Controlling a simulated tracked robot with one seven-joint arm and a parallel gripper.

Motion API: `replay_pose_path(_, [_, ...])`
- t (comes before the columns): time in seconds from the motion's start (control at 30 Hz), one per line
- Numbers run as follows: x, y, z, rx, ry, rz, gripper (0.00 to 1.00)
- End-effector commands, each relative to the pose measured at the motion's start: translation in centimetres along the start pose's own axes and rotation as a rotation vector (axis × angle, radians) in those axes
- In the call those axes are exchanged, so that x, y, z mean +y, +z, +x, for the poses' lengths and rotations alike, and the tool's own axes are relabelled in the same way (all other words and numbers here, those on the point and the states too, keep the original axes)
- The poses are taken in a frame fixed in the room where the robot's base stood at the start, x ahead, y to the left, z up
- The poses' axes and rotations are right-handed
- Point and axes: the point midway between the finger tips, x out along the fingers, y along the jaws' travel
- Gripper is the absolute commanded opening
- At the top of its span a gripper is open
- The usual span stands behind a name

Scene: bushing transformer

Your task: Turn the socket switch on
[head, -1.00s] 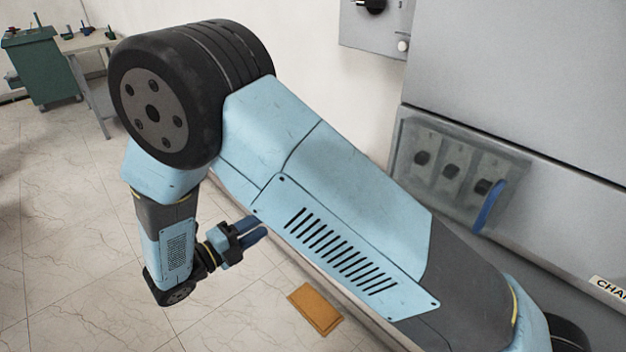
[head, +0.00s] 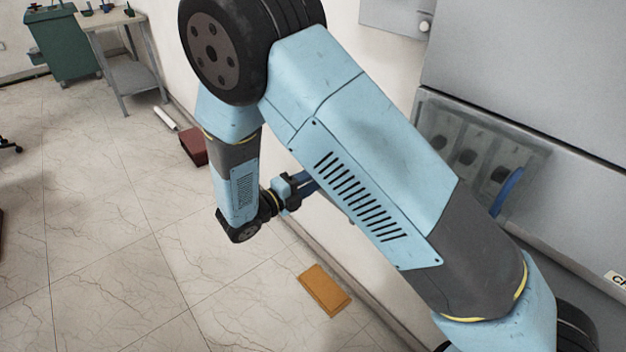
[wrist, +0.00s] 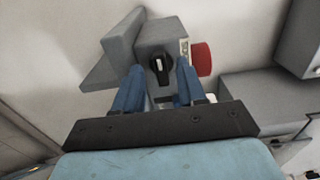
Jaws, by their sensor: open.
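In the wrist view, a grey socket box (wrist: 163,38) on the wall carries a black rotary switch (wrist: 159,69) with a pale mark at its upper end. The switch handle stands nearly upright in the picture. A red round socket part (wrist: 201,59) sticks out of the box's right side. My gripper (wrist: 158,74) is open, with one blue finger to each side of the switch in the picture. I cannot tell whether the fingers touch it. In the head view my gripper (head: 306,183) shows partly behind my arm, and the socket box is hidden.
A grey cabinet (head: 530,70) with a recessed panel of black knobs (head: 467,157) and a blue handle (head: 507,192) stands at the right. An orange-brown board (head: 325,290) and a dark red box (head: 193,146) lie on the floor. Open floor extends at left.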

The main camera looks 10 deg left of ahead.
Motion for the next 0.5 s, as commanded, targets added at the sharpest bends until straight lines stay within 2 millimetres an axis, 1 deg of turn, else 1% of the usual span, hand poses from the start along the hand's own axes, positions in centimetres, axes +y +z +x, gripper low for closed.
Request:
replay_pose_path(0.13, [-0.03,-0.07,0.99,0.002,-0.001,0.0,0.4])
replay_pose_path(0.43, [-0.02,-0.07,1.19,0.002,-0.001,0.0,0.4])
replay_pose_path(0.47, [-0.02,-0.07,1.19,0.002,-0.001,0.0,0.39])
replay_pose_path(0.5, [-0.02,-0.07,1.18,0.002,-0.001,0.0,0.36])
